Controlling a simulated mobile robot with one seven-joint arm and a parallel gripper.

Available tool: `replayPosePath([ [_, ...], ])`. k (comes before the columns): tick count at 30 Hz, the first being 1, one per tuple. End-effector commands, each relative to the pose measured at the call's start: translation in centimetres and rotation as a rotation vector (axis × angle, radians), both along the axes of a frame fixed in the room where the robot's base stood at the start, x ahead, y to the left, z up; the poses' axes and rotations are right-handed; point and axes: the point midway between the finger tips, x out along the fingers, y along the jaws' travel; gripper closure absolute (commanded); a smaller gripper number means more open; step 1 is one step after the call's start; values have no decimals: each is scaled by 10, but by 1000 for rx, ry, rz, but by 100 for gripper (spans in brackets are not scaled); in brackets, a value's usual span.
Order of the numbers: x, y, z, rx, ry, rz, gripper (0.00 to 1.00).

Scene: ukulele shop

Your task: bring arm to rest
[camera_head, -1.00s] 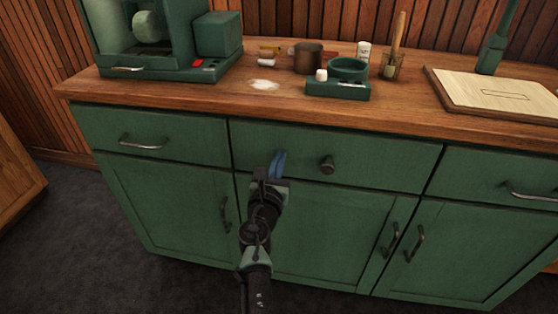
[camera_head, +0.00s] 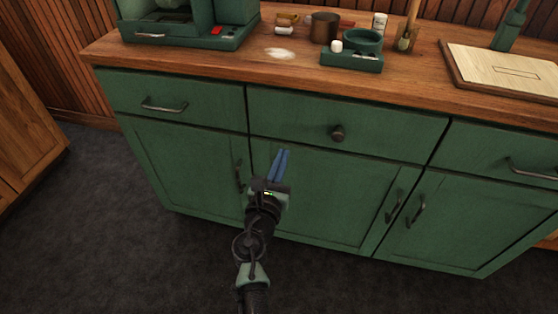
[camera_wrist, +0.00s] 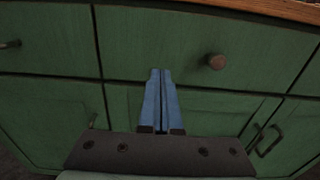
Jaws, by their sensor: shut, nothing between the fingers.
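My gripper (camera_head: 281,153) has two blue fingers that lie together, shut and empty. In the head view it is in front of the green cabinet (camera_head: 330,198), below the middle drawer (camera_head: 390,131) and to the left of its round knob (camera_head: 338,133). The wrist view shows the closed fingers (camera_wrist: 160,72) pointing at the cabinet front, with the round knob (camera_wrist: 216,61) to their right. The fingers appear apart from the cabinet, though the exact gap is hard to tell. My arm reaches up from the bottom of the head view.
The wooden countertop (camera_head: 200,60) holds a green machine (camera_head: 190,35), a brown mug (camera_head: 324,28), a green holder (camera_head: 351,60) and a pale board (camera_head: 510,72). Handles (camera_head: 393,207) stick out from the cabinet doors. Dark floor (camera_head: 100,240) is clear at the left.

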Motion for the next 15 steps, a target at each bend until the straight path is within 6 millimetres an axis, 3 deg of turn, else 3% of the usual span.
replayPosePath([
  [6,-18,6,0,0,1,1,100],
  [13,-21,7,-1,0,0,0,100],
  [15,-19,6,7,31,-19,-3,100],
])
